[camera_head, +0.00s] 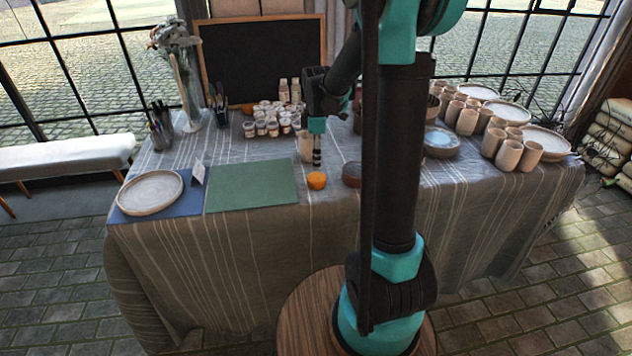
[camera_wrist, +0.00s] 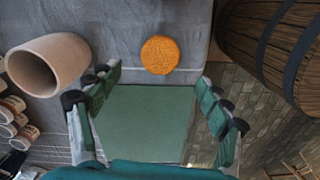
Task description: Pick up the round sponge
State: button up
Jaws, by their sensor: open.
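The round sponge (camera_head: 317,180) is a small orange disc on the striped tablecloth, near the table's front edge and just right of the green mat. In the wrist view the sponge (camera_wrist: 160,55) lies flat beyond the fingertips, roughly centred between them. My gripper (camera_head: 317,160) points down above and slightly behind the sponge in the head view. In the wrist view my gripper (camera_wrist: 156,84) has its two teal fingers wide apart with nothing between them. The sponge appears apart from both fingers.
A beige cup (camera_wrist: 47,65) stands beside my gripper. The green mat (camera_head: 250,186) is bare. A plate (camera_head: 150,192) lies on a blue mat to the left. Small paint pots (camera_head: 272,127) stand behind.

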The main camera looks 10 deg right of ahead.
aim_at(316, 176)
jog(key=shift+a+f, duration=0.1)
jog(key=shift+f, duration=4.3)
jog(key=shift+c, duration=0.3)
jog(key=c, duration=0.9)
